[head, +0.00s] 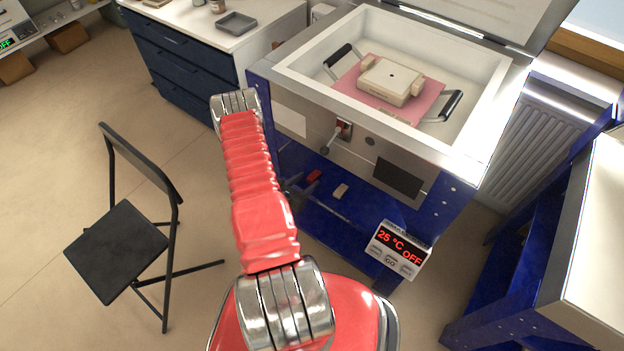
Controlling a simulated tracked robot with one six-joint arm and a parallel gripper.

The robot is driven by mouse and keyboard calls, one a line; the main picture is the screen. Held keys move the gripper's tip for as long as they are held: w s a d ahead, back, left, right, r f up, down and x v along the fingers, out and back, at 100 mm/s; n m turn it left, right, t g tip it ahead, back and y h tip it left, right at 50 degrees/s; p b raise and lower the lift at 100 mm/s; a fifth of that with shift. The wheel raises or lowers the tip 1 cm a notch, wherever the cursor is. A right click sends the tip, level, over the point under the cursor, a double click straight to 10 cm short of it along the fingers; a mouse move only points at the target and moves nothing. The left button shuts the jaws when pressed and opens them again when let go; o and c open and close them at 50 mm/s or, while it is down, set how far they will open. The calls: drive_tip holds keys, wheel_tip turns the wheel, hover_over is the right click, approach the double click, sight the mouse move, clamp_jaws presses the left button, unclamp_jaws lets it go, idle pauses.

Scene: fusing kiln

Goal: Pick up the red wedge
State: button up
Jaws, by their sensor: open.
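The red wedge (314,176) is a small red block on the blue shelf under the kiln, near the shelf's left side. My gripper (296,185) shows as a small dark shape just left of the wedge, partly hidden behind my red arm. It is open, with nothing seen between its fingers. I cannot tell whether it touches the wedge.
A cream block (341,191) lies right of the wedge. The open kiln (462,143) above holds a cream mould (390,80) on a pink sheet (350,84). A control box (398,249) hangs at the front right. A black chair (117,250) stands left.

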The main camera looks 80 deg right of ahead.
drive_tip(key=shift+s+d+f, duration=0.2)
drive_tip(key=shift+d+f, duration=0.05)
drive_tip(key=shift+d, duration=0.3)
drive_tip(key=shift+c, duration=0.7)
drive_tip(key=c, duration=1)
drive_tip(key=shift+o, duration=0.2)
drive_tip(key=shift+r, duration=0.1)
wheel_tip(320, 180, up, 10)
